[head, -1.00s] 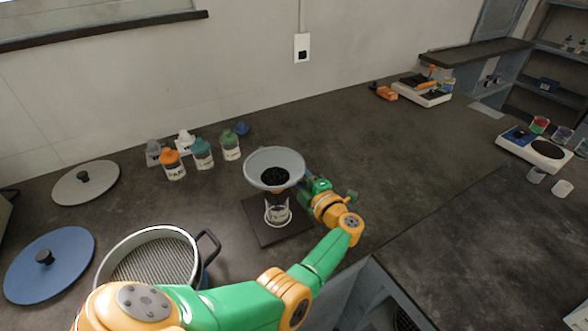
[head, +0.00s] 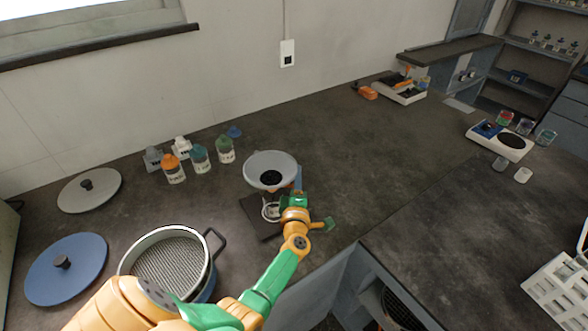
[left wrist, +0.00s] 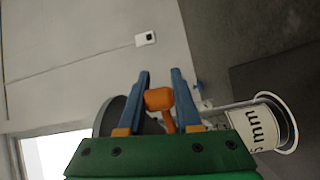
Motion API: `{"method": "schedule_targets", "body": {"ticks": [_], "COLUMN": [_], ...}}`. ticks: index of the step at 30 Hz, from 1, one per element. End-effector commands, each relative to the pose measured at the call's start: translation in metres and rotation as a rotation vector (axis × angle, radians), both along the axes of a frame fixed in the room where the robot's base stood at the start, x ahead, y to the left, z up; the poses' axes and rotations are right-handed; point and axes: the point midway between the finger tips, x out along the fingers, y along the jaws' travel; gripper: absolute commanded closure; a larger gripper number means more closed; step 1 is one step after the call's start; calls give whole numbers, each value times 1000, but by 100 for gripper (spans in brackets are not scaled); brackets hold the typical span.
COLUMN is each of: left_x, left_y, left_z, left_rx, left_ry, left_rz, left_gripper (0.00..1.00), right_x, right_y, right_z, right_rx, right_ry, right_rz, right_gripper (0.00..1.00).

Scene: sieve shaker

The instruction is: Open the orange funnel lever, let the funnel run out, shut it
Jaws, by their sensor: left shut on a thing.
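The grey funnel (head: 257,163) stands on its stand over a dark base plate (head: 256,222), with a small dark heap of grains (head: 271,178) at its bottom. The orange funnel lever (left wrist: 159,99) is between the blue fingers of my left gripper (left wrist: 160,82), which is shut on it. In the head view my left gripper (head: 298,187) is at the right side of the funnel's outlet and hides the lever. My right gripper is not in view.
A sieve (head: 170,262) with a black handle is at the front left, near a blue lid (head: 85,260) and a grey lid (head: 105,188). Several capped bottles (head: 200,158) stand behind. A balance (head: 513,143) is at the right. The counter right of the funnel is clear.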

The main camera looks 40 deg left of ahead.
Motion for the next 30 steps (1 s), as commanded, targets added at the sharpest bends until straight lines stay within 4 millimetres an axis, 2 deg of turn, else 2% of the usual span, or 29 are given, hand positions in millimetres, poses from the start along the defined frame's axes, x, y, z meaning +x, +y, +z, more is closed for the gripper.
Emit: {"method": "schedule_targets", "body": {"ticks": [10,26,27,29,30], "left_x": [-5,-5,-5,-5,-5], "left_y": [-7,-9,-9,-8,-8], "left_z": [1,1,1,1,1], "left_rx": [4,3,3,2,2], "left_ry": [-1,-3,-3,-4,-4], "left_rz": [-126,-148,-148,-147,-147], "left_gripper": [100,100,57,40,38], "right_x": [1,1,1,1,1], "right_y": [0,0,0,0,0], "right_z": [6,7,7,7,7], "right_rx": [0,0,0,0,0], "right_ry": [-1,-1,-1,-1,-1], "right_rz": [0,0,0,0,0], "right_gripper": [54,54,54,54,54]}}
